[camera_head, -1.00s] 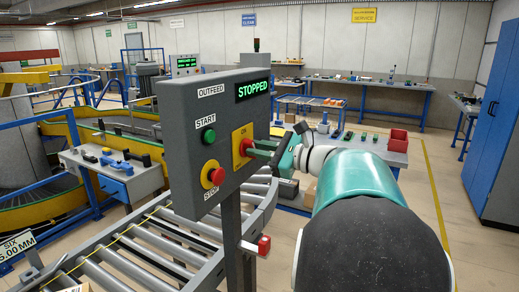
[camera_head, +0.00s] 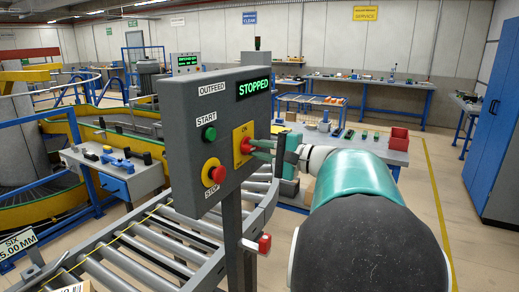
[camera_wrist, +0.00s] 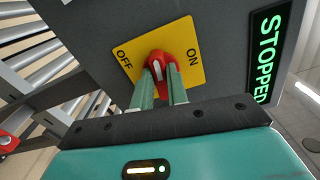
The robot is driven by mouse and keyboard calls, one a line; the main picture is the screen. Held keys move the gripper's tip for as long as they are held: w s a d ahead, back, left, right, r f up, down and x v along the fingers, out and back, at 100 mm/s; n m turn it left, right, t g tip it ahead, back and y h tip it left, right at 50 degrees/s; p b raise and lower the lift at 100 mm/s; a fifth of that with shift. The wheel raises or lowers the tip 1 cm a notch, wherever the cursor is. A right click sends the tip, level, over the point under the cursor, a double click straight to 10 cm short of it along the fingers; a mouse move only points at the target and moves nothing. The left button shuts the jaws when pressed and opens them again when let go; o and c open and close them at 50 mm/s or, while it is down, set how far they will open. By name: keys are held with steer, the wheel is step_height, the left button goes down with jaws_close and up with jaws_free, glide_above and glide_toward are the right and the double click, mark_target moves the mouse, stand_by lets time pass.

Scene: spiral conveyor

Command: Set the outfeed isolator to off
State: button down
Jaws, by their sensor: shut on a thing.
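The outfeed isolator is a red rotary knob (camera_wrist: 162,66) on a yellow plate (camera_wrist: 190,77), marked OFF at the left and ON at the right in the wrist view. Its white mark points roughly upward there, between the two words. My gripper (camera_wrist: 164,82) is shut on the knob, one green finger on each side. In the head view the red knob (camera_head: 240,147) shows on the grey outfeed panel (camera_head: 181,157), partly hidden by my fingers. The panel display (camera_head: 254,86) reads STOPPED.
A green start button (camera_head: 209,133) and a red stop button (camera_head: 217,173) sit left of the plate. A roller conveyor (camera_head: 150,262) runs below the panel. A red-ended part (camera_head: 264,243) juts from near the post. Workbenches (camera_head: 392,151) stand behind.

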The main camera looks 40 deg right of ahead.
steer(key=shift+n, duration=0.9)
steer(key=c, duration=1.4)
jaws_free()
steer(key=v, duration=1.4)
steer(key=shift+a, duration=0.1)
steer(key=shift+w, duration=0.1)
